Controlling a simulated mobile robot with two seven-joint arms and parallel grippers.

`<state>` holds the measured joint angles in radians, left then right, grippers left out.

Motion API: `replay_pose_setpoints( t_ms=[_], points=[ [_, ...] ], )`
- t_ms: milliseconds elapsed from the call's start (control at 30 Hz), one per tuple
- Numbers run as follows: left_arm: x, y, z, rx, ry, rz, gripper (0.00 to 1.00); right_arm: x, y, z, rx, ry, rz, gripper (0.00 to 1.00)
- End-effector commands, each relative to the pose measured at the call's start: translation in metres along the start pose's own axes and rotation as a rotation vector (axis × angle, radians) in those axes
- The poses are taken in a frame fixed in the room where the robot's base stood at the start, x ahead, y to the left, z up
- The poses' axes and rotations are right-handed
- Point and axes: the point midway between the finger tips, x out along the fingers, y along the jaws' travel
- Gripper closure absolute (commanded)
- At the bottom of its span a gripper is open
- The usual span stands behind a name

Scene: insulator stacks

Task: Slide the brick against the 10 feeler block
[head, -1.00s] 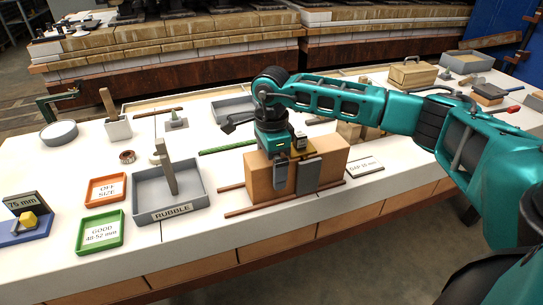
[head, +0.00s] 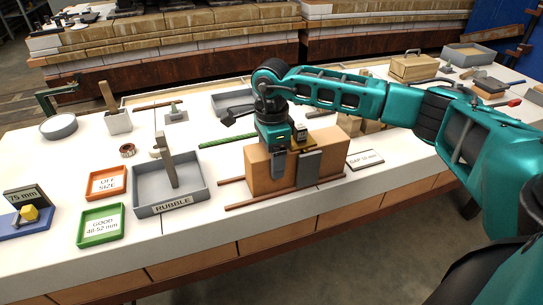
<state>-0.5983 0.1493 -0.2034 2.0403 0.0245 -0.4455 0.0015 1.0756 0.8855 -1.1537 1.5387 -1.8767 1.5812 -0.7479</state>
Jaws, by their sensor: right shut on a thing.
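The large orange-tan brick (head: 257,175) lies lengthwise on the white bench, between two thin brown rails (head: 246,202). My right gripper (head: 279,162) comes down over the top of the brick and is shut on it. One grey finger lies against the near face; the other side is hidden. A flat grey plate (head: 309,168) stands upright against the near face, right of the finger. I cannot tell if it is the 10 feeler block. A small "GAP" label plate (head: 366,160) lies right of the brick. My left gripper is out of view.
Left of the brick stand a grey RUBBLE tray (head: 148,208) with an upright piece in it, an orange OFF SIZE tray (head: 106,194) and a green GOOD tray (head: 80,240). A green strip (head: 226,140) lies behind. Wooden blocks (head: 350,125) stand behind the brick's right end.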

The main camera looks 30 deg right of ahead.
Motion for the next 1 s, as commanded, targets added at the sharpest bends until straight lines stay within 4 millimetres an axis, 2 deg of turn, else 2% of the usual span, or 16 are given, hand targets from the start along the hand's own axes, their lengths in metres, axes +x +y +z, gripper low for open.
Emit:
replay_pose_setpoints(
  t_ms=[1000],
  points=[
    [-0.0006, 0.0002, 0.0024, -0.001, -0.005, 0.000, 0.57, -0.0003, -0.0004, -0.0082, 0.002, 0.002, 0.000, 0.77]
  ],
)
